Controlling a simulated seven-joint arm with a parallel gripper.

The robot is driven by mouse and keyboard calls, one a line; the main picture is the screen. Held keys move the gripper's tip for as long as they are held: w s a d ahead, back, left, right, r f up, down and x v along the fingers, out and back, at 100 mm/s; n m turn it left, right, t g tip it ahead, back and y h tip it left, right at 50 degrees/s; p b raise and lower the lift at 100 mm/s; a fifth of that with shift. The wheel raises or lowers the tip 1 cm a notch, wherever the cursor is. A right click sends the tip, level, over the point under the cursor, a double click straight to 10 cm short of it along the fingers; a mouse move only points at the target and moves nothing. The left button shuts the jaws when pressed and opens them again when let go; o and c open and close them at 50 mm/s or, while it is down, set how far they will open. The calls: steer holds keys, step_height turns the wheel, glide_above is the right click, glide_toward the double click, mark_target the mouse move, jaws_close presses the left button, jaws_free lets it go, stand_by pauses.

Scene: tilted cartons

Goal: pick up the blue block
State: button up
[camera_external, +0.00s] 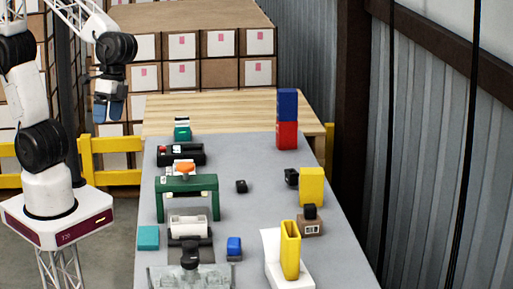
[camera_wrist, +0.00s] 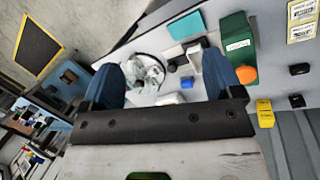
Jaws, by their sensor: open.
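In the external view a blue block (camera_external: 287,104) sits on top of a red block (camera_external: 287,135) at the back right of the grey table. My gripper (camera_external: 110,114) hangs high at the upper left, left of the table and well apart from both blue blocks. In the wrist view my gripper (camera_wrist: 160,62) has its two blue fingers spread, with nothing held between them. A small blue piece (camera_wrist: 187,82) shows close to the right finger; which block it is, I cannot tell.
A green arch (camera_external: 187,184) stands on the left of the grey table (camera_external: 255,220). A teal block (camera_external: 148,237) lies at the front left edge. Stacked cartons (camera_external: 182,74) are behind.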

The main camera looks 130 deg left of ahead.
steer(key=w+a+f+n+h, duration=0.25)
steer(key=w+f+n, duration=0.2)
steer(key=w, duration=0.65)
steer(key=n+t+h, duration=0.3)
steer(key=n+h, duration=0.5)
steer(key=n, duration=0.4)
glide_toward(234, 240)
steer(key=x, duration=0.2)
steer(key=shift+s+d, duration=0.15)
steer(key=shift+d, duration=0.2)
steer(key=shift+y+x, duration=0.25)
steer(key=shift+x, duration=1.05)
steer(key=shift+w+x, duration=0.15)
steer(key=shift+x, duration=1.15)
steer(key=shift+w+x, duration=0.1)
steer(key=shift+x, duration=1.2)
